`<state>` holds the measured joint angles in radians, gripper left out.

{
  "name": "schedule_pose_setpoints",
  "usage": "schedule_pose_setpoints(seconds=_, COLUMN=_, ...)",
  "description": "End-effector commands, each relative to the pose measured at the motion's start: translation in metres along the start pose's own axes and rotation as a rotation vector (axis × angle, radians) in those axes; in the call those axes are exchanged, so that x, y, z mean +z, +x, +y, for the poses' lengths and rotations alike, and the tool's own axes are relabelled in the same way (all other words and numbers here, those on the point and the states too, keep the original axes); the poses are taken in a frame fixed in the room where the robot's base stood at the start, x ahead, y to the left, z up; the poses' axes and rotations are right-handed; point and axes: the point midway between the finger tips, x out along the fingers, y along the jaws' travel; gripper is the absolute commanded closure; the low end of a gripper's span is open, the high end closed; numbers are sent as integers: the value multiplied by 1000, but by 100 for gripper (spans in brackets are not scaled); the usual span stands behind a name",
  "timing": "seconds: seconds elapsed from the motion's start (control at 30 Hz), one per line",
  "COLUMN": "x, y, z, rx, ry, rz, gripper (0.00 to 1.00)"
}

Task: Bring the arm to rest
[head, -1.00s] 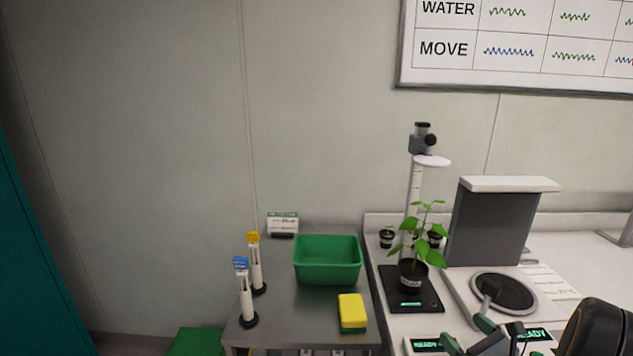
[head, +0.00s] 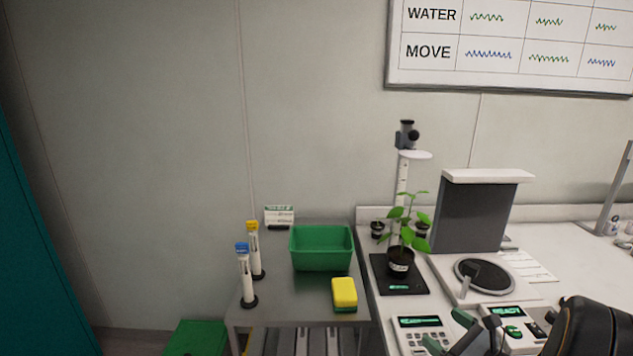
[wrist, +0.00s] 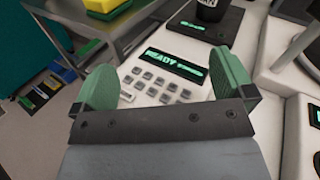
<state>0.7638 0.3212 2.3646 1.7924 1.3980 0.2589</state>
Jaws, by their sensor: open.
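My gripper (head: 456,334) is at the lower right of the head view, in front of the white bench. In the wrist view my gripper (wrist: 165,88) shows two green fingers spread wide apart with nothing between them. Beyond the fingers is a keypad device (wrist: 160,82) with a lit READY display. My dark arm link fills the lower right corner of the head view. The rest of the arm is out of view.
A potted plant (head: 400,262) stands on a black scale pad (head: 410,287) on the white bench. The steel side table (head: 290,300) holds a green bin (head: 322,248), a yellow-green sponge (head: 344,292) and two capped tubes (head: 247,275) on stands. A grey-backed imaging stand (head: 483,215) is right of the plant.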

Motion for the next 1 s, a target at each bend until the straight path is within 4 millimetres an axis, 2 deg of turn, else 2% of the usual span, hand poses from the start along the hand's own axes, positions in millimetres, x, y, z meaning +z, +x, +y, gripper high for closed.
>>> schedule_pose_setpoints(seconds=0.17, x=16, y=12, z=31, rx=153, ry=-99, rz=38, gripper=0)
schedule_pose_setpoints(seconds=0.37, x=38, y=21, z=87, rx=437, ry=-317, rz=112, gripper=0)
schedule_pose_setpoints(seconds=0.47, x=48, y=18, z=121, rx=623, ry=-487, rz=161, gripper=0)
schedule_pose_setpoints(seconds=0.63, x=64, y=-8, z=176, rx=1022, ry=-958, rz=260, gripper=0)
schedule_pose_setpoints(seconds=0.77, x=73, y=-32, z=187, rx=1266, ry=-1368, rz=322, gripper=0)
schedule_pose_setpoints(seconds=0.9, x=86, y=-47, z=181, rx=1423, ry=-1736, rz=367, gripper=0)
schedule_pose_setpoints(seconds=1.0, x=96, y=-52, z=174, rx=1483, ry=-1929, rz=389, gripper=0)
